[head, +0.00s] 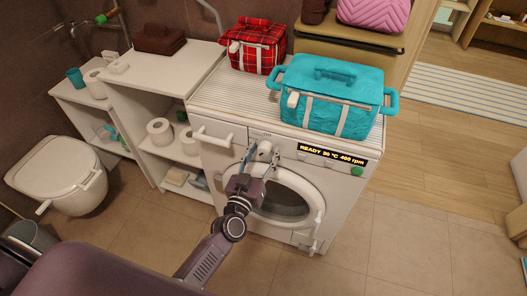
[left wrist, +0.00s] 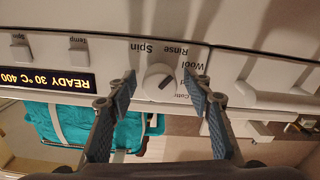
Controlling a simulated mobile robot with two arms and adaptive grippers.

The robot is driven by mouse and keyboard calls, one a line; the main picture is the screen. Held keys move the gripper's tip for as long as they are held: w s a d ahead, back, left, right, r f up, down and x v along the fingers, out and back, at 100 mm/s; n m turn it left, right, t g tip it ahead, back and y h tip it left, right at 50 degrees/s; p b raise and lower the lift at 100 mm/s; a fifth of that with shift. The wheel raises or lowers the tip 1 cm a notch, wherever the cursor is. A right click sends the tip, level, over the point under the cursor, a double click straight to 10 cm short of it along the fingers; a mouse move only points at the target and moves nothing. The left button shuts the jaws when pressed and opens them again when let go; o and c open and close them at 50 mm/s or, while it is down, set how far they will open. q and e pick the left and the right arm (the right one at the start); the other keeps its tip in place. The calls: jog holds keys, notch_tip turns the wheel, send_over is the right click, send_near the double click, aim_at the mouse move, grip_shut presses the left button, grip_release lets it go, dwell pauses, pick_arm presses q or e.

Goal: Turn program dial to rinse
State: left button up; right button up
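The washing machine (head: 335,190) stands in the middle of the head view. Its round white program dial (left wrist: 158,80) shows in the left wrist view, which sees the panel upside down. Printed words Spin, Rinse and Wool, and a partly hidden one, sit around it. A dark mark shows on the dial; I cannot tell which word it points to. My left gripper (head: 258,158) is at the panel. In the left wrist view its fingers (left wrist: 164,92) are apart, one on each side of the dial, with gaps showing. My right gripper is not in view.
The display (head: 331,154) reads READY 30 °C 400 rpm. A teal bag (head: 335,88) and a red plaid bag (head: 257,46) stand on the machine's top. A detergent drawer (head: 214,135) is left of the dial. White shelves (head: 160,90) and a toilet (head: 62,175) are further left.

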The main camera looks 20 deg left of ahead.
pick_arm(q)
jog(key=c, duration=1.1)
jog(key=shift+n, duration=1.6)
jog(key=o, duration=1.2)
jog(key=s, duration=1.2)
jog(key=shift+a, duration=0.15)
